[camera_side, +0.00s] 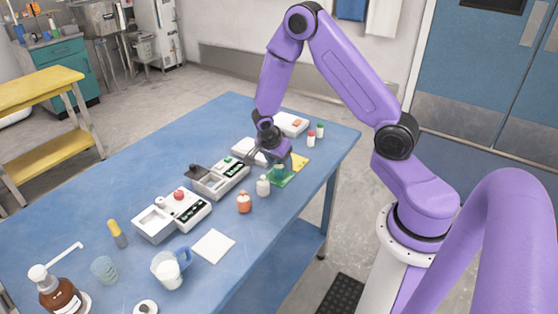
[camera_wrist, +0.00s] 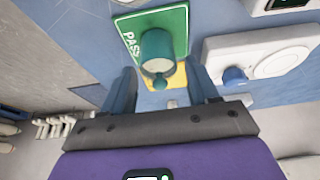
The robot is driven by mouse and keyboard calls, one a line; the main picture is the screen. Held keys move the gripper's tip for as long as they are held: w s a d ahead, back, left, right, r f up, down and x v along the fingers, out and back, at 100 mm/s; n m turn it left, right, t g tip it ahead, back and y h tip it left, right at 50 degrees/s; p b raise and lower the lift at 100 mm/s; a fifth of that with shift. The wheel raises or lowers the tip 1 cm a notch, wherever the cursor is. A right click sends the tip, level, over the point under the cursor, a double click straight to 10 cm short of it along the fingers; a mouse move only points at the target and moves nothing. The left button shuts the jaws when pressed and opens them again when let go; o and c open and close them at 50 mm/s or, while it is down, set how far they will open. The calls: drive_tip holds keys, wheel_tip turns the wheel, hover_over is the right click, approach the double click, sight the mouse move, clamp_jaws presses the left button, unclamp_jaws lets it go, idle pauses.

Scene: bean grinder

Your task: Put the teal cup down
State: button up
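The teal cup (camera_wrist: 157,48) stands on a green card (camera_wrist: 181,20) lettered "PASS" in the wrist view. It shows its pale inside and a small knob on the near side. My gripper (camera_wrist: 162,74) is open, its two fingers apart on either side of the cup's near end, with gaps to both. In the side view my gripper (camera_side: 277,160) is low over the far right part of the table, above the green card (camera_side: 283,182). The cup is small and partly hidden there.
A yellow card (camera_side: 300,162) lies next to the green one. A white device with a blue knob (camera_wrist: 233,76) is right in the wrist view. A white bottle (camera_side: 263,186) and an orange bottle (camera_side: 244,203) stand nearby. The blue table's (camera_side: 290,220) right edge is close.

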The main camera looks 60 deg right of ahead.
idle(0.3)
drive_tip(key=s+a+r+n+y, duration=0.1)
drive_tip(key=s+a+r+n, duration=0.1)
drive_tip(key=a+r+n, duration=0.35)
drive_tip(key=s+a+r+n, duration=0.25)
drive_tip(key=a+r, duration=0.35)
drive_tip(key=r, duration=0.3)
drive_tip(key=s+a+r+n+y, duration=0.2)
drive_tip(key=s+a+n, duration=0.1)
drive_tip(key=s+n, duration=0.8)
drive_tip(key=s+a+r+n+y, duration=0.1)
drive_tip(key=s+a+n, duration=0.3)
drive_tip(key=s+n, duration=0.6)
drive_tip(key=shift+s+a+r+n+y, duration=0.15)
drive_tip(key=shift+s+r+n+y, duration=0.25)
drive_tip(key=shift+r+n, duration=0.3)
drive_tip(key=shift+w+f, duration=0.1)
